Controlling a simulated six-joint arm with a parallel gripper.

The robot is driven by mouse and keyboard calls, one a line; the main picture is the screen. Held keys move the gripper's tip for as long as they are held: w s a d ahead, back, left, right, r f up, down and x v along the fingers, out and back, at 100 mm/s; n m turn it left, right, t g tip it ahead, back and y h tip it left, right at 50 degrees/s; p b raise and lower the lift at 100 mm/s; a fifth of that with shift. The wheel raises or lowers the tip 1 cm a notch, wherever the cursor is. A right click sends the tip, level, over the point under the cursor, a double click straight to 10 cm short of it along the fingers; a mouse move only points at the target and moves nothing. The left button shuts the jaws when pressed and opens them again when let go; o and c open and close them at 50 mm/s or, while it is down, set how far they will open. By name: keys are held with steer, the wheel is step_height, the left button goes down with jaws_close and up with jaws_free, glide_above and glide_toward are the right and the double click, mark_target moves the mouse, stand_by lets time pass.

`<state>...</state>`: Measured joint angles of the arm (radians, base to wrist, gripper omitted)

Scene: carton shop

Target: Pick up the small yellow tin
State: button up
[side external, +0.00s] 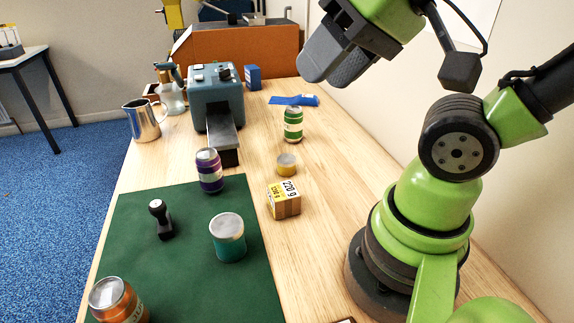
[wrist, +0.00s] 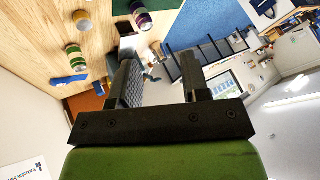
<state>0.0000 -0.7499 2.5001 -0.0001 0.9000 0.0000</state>
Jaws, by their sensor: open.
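The small yellow tin (side external: 286,165) is short and round with a silver lid. It stands upright on the wooden bench, between the green-and-white can and the yellow-labelled carton. A small silver-topped tin (wrist: 81,18) near the top left of the wrist view appears to be the same one. My gripper (side external: 334,66) is high above the bench at the upper right, well apart from the tin. In the wrist view its two dark fingers (wrist: 157,72) stand apart with nothing held between them.
A green can (side external: 293,125) stands behind the tin, a purple can (side external: 209,170) left, and a carton (side external: 284,203) in front. A grey-blue machine (side external: 213,98) is behind left. A green mat (side external: 190,270) holds a stamp (side external: 160,219), a teal can (side external: 228,240) and an orange can (side external: 117,302).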

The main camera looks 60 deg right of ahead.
stand_by(0.3)
steer(key=o, duration=0.7)
steer(key=shift+c, duration=0.2)
